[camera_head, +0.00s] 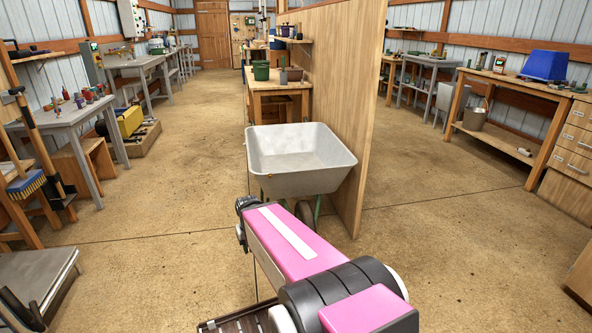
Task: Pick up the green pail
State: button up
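A green pail (261,70) stands upright on a wooden workbench (270,86) beyond the wheelbarrow, left of the plywood partition. It is small in the head view, and its inside cannot be made out. My pink and black arm extends forward from the bottom of the picture, well short of the pail. The fingers of my gripper cannot be made out, and nothing of mine touches the pail.
A grey wheelbarrow (300,160) stands just past my arm, between me and the workbench. The tall partition (345,110) runs along its right. Open concrete floor lies to the left, with a grey table (68,120) farther left.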

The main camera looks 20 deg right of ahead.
aim_at(261, 71)
jog(key=i+u, duration=0.15)
jog(key=i, duration=0.3)
jog(key=i+u, duration=0.15)
jog(key=i, duration=1.75)
jog(key=i+z, duration=0.2)
jog(key=i, duration=0.2)
jog(key=i+j+z, duration=0.15)
jog(key=i, duration=0.3)
jog(key=i+j+z, duration=0.2)
jog(key=i, duration=0.2)
jog(key=i+j+z, duration=0.15)
jog(key=i, duration=0.25)
jog(key=j, duration=0.1)
